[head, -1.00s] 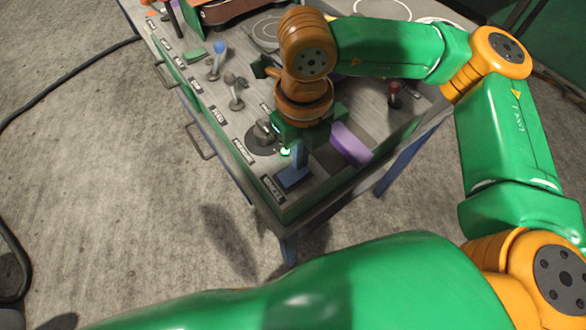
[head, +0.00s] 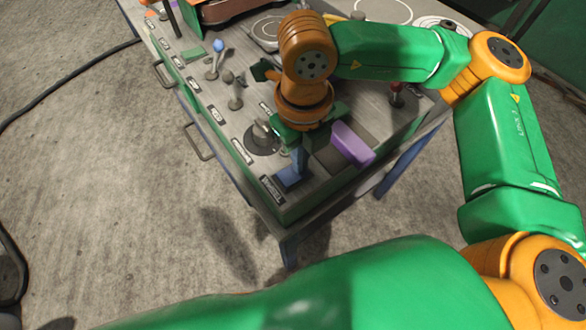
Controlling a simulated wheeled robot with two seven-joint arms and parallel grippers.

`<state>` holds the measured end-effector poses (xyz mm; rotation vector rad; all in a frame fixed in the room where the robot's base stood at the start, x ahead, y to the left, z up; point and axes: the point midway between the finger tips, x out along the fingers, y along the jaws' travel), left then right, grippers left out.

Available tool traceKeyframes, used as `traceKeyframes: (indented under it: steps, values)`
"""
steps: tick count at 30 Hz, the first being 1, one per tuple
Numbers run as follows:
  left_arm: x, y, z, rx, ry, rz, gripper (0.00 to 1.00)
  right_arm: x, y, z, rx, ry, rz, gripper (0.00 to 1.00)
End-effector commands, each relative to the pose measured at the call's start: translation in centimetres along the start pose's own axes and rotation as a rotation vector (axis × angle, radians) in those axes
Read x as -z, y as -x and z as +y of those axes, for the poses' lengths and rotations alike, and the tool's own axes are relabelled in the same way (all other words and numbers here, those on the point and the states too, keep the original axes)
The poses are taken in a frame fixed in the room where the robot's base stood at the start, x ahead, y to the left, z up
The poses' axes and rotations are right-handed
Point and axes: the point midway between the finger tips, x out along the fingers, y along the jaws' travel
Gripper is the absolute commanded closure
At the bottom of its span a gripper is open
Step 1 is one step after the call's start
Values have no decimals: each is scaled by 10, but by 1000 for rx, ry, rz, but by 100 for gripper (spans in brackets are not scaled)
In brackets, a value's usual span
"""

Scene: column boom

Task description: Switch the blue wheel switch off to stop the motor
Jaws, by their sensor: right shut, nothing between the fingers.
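The blue wheel switch (head: 287,180) sits at the near corner of the control table, beside a dark label plate that seems to read WHEEL. A narrow blue upright part stands above its flat blue base. My right gripper (head: 298,146) is shut and empty, pointing down over the switch. It covers the top of the upright part, so I cannot tell whether they touch. A small indicator lamp (head: 285,152) behind the switch looks unlit. My left gripper is out of view.
A grey knob (head: 262,132) on a dark disc stands close by the switch. A purple block (head: 352,145) lies to its right. Levers, including a blue-topped one (head: 218,47), line the left side. A dark red knob (head: 396,93) stands behind the purple block.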

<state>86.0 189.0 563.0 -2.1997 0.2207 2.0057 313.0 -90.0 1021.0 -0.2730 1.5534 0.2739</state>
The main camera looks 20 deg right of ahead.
Motion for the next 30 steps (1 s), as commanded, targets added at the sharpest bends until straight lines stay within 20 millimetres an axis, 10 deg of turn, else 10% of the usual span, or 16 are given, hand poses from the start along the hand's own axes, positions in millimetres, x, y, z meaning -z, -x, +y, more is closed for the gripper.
traceKeyframes:
  steps: [21,30]
  values:
    - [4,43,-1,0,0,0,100,0,71,0,1,0,-1,100]
    - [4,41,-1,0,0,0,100,0,70,0,0,0,0,100]
